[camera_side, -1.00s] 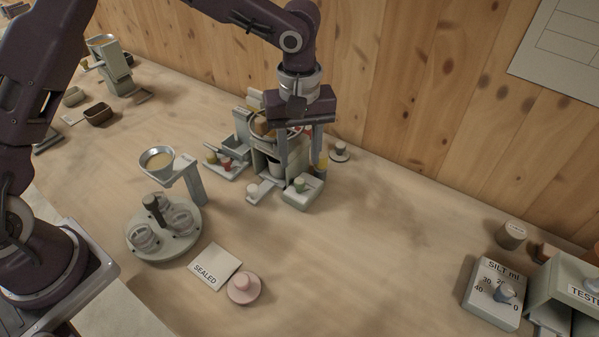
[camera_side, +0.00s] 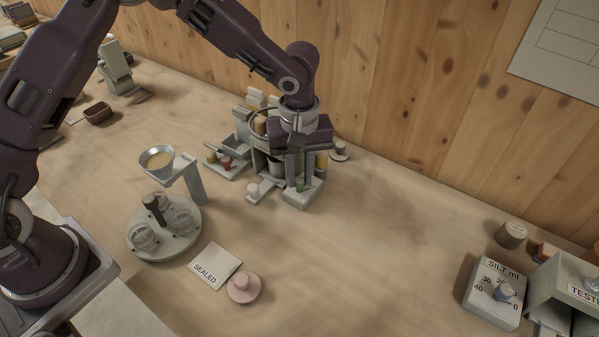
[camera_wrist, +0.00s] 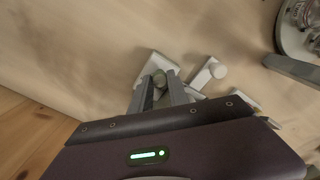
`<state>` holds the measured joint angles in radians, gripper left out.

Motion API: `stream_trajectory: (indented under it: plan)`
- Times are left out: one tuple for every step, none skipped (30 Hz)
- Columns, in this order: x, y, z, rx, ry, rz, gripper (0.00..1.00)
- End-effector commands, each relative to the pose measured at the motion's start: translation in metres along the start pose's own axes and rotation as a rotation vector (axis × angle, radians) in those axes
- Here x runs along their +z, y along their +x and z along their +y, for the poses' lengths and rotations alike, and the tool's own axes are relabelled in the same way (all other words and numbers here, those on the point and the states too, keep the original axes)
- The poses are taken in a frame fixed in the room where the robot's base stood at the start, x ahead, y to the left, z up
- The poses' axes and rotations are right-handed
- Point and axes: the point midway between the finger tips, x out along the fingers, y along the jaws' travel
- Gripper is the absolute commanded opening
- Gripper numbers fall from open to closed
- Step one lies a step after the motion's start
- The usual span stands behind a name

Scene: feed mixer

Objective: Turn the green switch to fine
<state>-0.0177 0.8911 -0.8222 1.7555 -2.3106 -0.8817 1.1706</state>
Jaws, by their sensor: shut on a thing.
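The green switch (camera_side: 300,186) is a small knob on a pale box (camera_side: 296,200) at the front of the feed mixer. In the wrist view the green knob (camera_wrist: 158,78) sits between my fingers, on the pale box (camera_wrist: 152,64). My gripper (camera_side: 299,184) points down over the box, with its fingers on either side of the knob and shut on it. It also shows in the wrist view (camera_wrist: 160,82). The fingers hide part of the knob, and I cannot read any mark for its setting.
A white knob (camera_side: 253,189) stands on a bar just left of the box. Red and yellow knobs (camera_side: 226,163) are further left. The table right of the box is clear.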

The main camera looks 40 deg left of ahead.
Motion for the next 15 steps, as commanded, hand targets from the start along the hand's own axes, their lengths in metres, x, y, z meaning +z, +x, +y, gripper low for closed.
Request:
stream_trajectory:
  plan:
    - [0.0,-0.0004,0.0003,0.001,-0.002,0.0,0.0]
    - [0.0,-0.0004,0.0003,0.001,-0.004,0.0,0.0]
    - [0.0,-0.0004,0.0003,0.001,-0.009,0.0,0.0]
    - [0.0,-0.0005,0.0003,0.001,-0.014,0.0,0.0]
    - [0.0,-0.0005,0.0004,0.001,-0.021,0.0,0.0]
    - [0.0,-0.0005,0.0004,0.001,-0.032,0.0,0.0]
    - [0.0,-0.0005,0.0004,0.001,-0.042,0.0,0.0]
    - [0.0001,-0.0005,0.0004,0.001,-0.055,0.0,0.0]
    - [0.0001,-0.0005,0.0004,0.001,-0.074,0.0,0.0]
    - [0.0001,-0.0005,0.0004,0.001,-0.092,0.0,0.0]
    - [0.0001,-0.0005,0.0004,0.001,-0.111,0.0,0.0]
    - [0.0002,-0.0005,0.0004,0.001,-0.138,0.0,0.0]
    - [0.0002,-0.0005,0.0004,0.001,-0.162,0.0,0.0]
    - [0.0002,-0.0006,0.0004,0.001,-0.187,0.0,0.0]
    - [0.0003,-0.0006,0.0005,0.001,-0.221,0.0,0.0]
